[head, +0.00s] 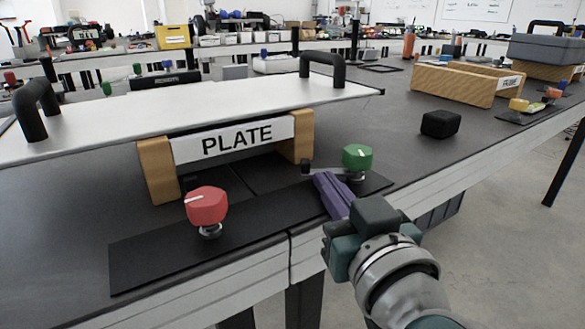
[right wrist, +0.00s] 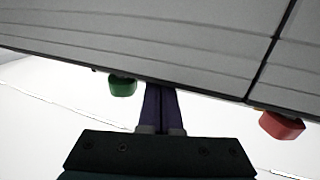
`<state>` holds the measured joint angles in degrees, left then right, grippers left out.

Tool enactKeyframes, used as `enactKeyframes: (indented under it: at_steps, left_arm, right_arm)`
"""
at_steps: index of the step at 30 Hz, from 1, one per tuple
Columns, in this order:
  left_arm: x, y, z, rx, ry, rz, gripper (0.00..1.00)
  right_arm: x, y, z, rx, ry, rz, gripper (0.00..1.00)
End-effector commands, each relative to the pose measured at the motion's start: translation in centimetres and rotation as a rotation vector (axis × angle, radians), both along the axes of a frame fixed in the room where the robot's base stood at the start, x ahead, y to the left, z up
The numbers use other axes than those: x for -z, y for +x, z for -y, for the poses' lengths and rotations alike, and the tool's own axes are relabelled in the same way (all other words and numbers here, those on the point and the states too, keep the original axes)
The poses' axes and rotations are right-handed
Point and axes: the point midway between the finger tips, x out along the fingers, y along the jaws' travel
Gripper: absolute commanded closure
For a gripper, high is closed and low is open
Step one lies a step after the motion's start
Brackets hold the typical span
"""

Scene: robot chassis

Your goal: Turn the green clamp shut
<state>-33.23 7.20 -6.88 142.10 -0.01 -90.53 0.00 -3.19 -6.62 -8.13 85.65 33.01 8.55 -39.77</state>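The green clamp knob (head: 357,158) stands on a short metal post at the right end of the black strip in the head view. A small dark bar (head: 318,168) lies to its left, toward the plate. My right gripper (head: 322,178) has its purple fingers side by side, with no visible gap, just left of and in front of the green knob. It looks empty and apart from the knob. In the right wrist view, the green knob (right wrist: 122,87) is left of the fingers (right wrist: 160,88). My left gripper is not in view.
A white plate (head: 200,115) with two black handles rests on wooden blocks with a "PLATE" label. A red knob (head: 207,206) stands at front left. A black block (head: 441,124) and wooden tray (head: 455,86) are at right. The bench edge (head: 290,240) runs below my right arm.

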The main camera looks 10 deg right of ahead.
Motion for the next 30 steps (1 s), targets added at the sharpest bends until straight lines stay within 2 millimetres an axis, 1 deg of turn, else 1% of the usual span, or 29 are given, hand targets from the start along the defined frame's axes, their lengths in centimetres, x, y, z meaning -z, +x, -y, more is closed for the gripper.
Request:
enactKeyframes:
  at_steps: [1, 6, 18, 30]
  left_arm:
    - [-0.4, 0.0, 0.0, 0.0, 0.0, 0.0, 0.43]
    - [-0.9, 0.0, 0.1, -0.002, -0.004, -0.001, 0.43]
    - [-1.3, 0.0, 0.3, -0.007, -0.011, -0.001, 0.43]
    - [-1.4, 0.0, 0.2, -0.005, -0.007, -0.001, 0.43]
  right_arm:
    - [-0.2, 0.2, -0.2, -0.001, 0.0, -0.001, 1.0]
    - [-0.2, 1.0, -0.6, -0.001, 0.0, -0.001, 1.0]
    - [-0.1, 2.5, -0.9, 0.001, 0.001, 0.0, 1.0]
    - [0.0, 3.0, -1.0, 0.001, 0.001, 0.001, 1.0]
